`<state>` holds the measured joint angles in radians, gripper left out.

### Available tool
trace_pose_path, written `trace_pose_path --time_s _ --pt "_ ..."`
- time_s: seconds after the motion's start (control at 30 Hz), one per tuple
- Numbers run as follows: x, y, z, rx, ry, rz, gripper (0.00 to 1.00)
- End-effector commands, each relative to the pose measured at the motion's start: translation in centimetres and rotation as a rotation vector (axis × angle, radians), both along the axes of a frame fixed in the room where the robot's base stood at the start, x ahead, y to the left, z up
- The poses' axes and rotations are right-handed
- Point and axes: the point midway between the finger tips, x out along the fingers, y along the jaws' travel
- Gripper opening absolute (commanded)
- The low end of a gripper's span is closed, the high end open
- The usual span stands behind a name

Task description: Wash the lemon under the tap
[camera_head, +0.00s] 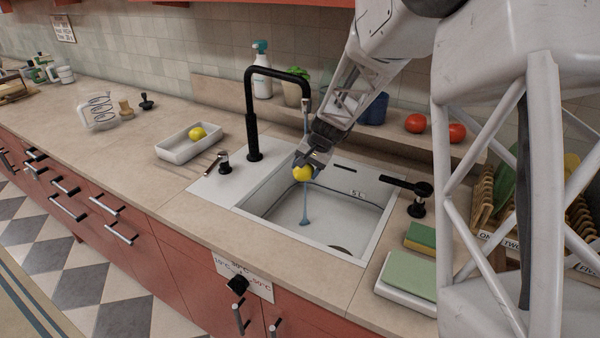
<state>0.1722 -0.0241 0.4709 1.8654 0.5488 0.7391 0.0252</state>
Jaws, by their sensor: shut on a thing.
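A yellow lemon (302,173) is held in my gripper (308,164), above the sink basin. My gripper is shut on it, and the fingers hide its upper part. The black tap (250,112) arches over the sink (283,213). A thin blue stream of water (305,208) shows below the lemon and runs down into the basin. Part of the stream also shows below the spout, beside my gripper. I cannot tell exactly how the water meets the lemon. A second lemon (198,133) lies in a white tray (178,153) left of the sink.
A black lever (224,162) stands left of the tap, and another black fitting (418,201) stands right of the sink. A sponge (420,237) and a green cloth (409,276) lie at the right. Tomatoes (415,123) sit on the back ledge. The counter front-left of the sink is clear.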

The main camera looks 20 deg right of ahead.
Motion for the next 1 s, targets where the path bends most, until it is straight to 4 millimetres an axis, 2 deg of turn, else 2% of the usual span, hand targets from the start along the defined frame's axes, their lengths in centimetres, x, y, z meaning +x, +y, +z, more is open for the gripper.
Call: trace_pose_path --time_s 0.57,1.0 --pt "-0.1 -0.1 0.0 0.0 0.0 0.0 0.33" --pt "-2.1 0.1 0.1 0.0 0.0 -0.001 0.33"
